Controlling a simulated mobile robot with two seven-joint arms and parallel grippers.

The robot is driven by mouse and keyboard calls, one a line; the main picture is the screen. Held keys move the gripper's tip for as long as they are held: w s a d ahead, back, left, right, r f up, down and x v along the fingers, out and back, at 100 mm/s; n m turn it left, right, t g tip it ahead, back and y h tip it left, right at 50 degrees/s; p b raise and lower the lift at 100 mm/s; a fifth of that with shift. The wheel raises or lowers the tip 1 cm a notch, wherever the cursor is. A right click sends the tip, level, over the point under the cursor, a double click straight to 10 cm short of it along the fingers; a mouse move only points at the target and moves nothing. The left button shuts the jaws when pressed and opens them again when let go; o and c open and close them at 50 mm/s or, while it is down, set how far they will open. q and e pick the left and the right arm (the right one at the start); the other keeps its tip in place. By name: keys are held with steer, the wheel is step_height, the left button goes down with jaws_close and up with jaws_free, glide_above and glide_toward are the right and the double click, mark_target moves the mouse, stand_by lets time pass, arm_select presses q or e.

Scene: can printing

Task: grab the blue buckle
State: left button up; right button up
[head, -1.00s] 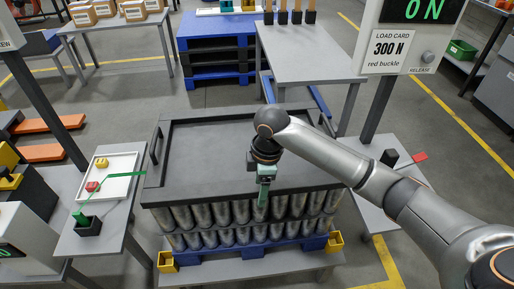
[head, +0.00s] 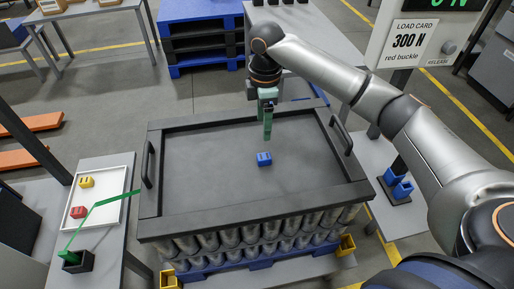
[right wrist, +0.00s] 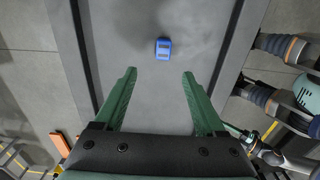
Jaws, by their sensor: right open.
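The blue buckle (head: 264,159) lies on the dark grey tray top (head: 200,165) over the stacked cans, near the middle. My right gripper (head: 267,125) hangs over the tray, pointing down, a little behind the buckle in the head view. In the right wrist view its two green fingers (right wrist: 155,92) are spread apart with nothing between them. The blue buckle (right wrist: 163,47) shows there beyond the fingertips, roughly in line with the gap and apart from both. My left gripper is not in view.
A white tray (head: 120,207) on the left side table holds a yellow buckle (head: 86,182) and a red buckle (head: 77,212). A green strap (head: 110,199) runs from a black holder (head: 77,262). The dark tray has raised rims and side handles. Blue parts (head: 398,187) stand on the right side table.

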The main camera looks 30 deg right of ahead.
mark_target(264, 156)
steer(key=f, duration=1.2)
steer(key=shift+s+f, duration=0.1)
steer(key=shift+s, duration=0.3)
jaws_close()
